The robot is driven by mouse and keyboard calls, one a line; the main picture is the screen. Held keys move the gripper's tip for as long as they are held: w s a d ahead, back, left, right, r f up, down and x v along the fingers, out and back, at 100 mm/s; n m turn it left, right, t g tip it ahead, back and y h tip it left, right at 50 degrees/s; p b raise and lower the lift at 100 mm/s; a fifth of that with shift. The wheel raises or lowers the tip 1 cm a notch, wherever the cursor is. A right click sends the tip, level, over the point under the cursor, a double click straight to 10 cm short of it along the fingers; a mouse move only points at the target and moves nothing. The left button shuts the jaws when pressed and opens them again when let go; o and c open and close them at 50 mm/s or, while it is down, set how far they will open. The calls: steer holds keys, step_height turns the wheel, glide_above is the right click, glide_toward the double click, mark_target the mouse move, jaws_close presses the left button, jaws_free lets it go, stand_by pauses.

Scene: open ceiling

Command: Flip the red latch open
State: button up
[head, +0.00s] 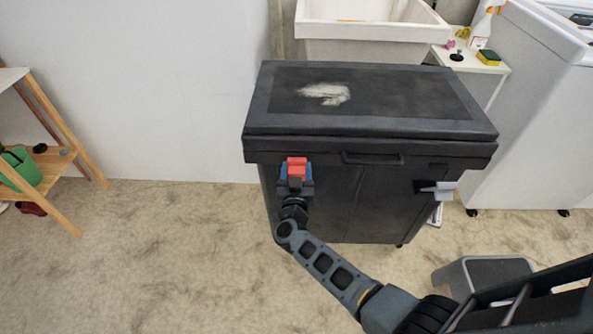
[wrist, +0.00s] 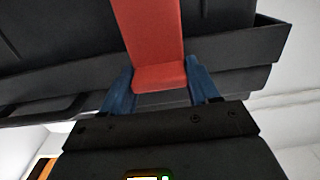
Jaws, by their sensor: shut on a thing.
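The red latch (head: 297,167) is on the front left of a black lidded chest (head: 430,127), just under the lid's edge. In the wrist view the latch (wrist: 149,38) is a long red strip with its near end between my fingers. My gripper (head: 296,173) is at the latch, with a blue finger on each side of it. In the wrist view my gripper (wrist: 160,82) is shut on the latch's near end. The lid lies closed on the chest. The latch's hinge and the back of its near end are hidden.
A grey metal latch (head: 438,188) sits at the chest's right front corner. A grey step stool (head: 485,272) stands at the lower right. A wooden shelf (head: 62,155) is at the left. A white sink (head: 370,42) stands behind. The floor left of the chest is clear.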

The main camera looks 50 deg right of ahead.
steer(key=c, duration=0.6)
steer(key=f+b, duration=0.1)
steer(key=b, duration=0.1)
steer(key=shift+s+a+t+h+b, duration=0.25)
steer(key=shift+a+t+h+b, duration=0.05)
steer(key=shift+a+h, duration=0.1)
steer(key=s+a+t+h+b, duration=0.1)
steer(key=b, duration=0.2)
steer(key=a+f+t+h+b, duration=0.1)
steer(key=b, duration=0.3)
steer(key=s+a+f+t+h+b, duration=0.1)
steer(key=b, duration=0.2)
steer(key=shift+s+a+f+h+b, duration=0.1)
steer(key=shift+s+a+h+b, duration=0.05)
steer(key=shift+s+h+b, duration=0.2)
steer(key=shift+s+a+f, duration=0.1)
steer(key=shift+a+f, duration=0.05)
steer(key=shift+f, duration=0.05)
steer(key=o, duration=1.4)
steer(key=shift+r, duration=0.1)
